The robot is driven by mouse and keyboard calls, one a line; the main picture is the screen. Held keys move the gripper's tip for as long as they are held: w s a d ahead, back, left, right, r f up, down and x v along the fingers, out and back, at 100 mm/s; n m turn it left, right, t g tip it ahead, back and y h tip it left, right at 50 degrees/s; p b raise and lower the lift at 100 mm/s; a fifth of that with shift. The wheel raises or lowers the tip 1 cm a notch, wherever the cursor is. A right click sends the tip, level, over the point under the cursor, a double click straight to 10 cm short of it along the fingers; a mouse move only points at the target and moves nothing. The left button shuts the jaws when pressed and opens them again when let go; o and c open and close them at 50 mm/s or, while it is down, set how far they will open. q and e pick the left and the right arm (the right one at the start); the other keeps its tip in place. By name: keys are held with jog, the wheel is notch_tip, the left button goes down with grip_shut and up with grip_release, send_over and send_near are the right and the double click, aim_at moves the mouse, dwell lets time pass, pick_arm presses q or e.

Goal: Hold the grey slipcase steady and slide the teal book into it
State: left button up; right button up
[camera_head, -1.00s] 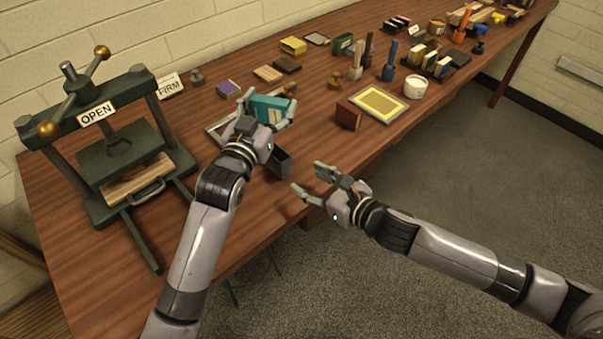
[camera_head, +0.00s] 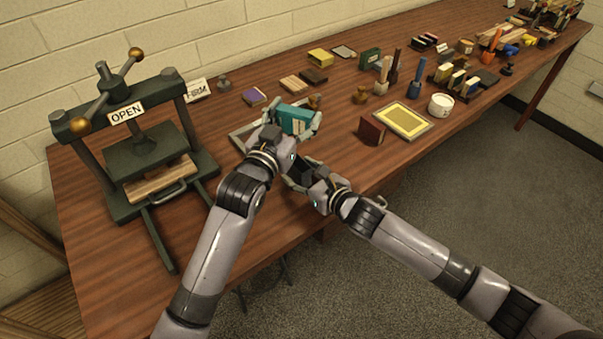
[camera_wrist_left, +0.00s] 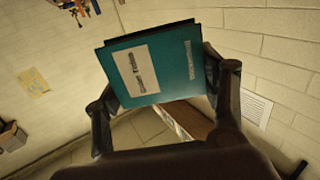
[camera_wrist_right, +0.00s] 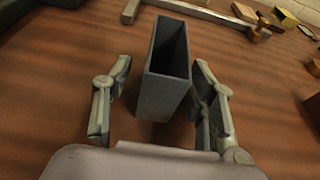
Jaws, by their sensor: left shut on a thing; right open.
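My left gripper (camera_head: 291,129) is shut on the teal book (camera_head: 297,118) and holds it above the table. The left wrist view shows the book (camera_wrist_left: 155,70) between the fingers, with a pale label on its cover. The grey slipcase (camera_wrist_right: 163,98) stands upright on the table in the right wrist view, its open mouth up and empty. My right gripper (camera_wrist_right: 158,112) is open, with one finger on each side of the slipcase. The left finger is apart from it; the right finger is close, and I cannot tell whether it touches. In the head view my arms partly hide the slipcase.
A dark green press (camera_head: 150,150) with an OPEN sign stands at the left. A grey frame (camera_head: 240,138) lies behind my left gripper. A dark red block (camera_head: 372,131) and a yellow-panelled tray (camera_head: 403,120) are to the right. The table's front edge is close to my right arm.

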grip_shut()
dwell(1.0)
dwell(0.9)
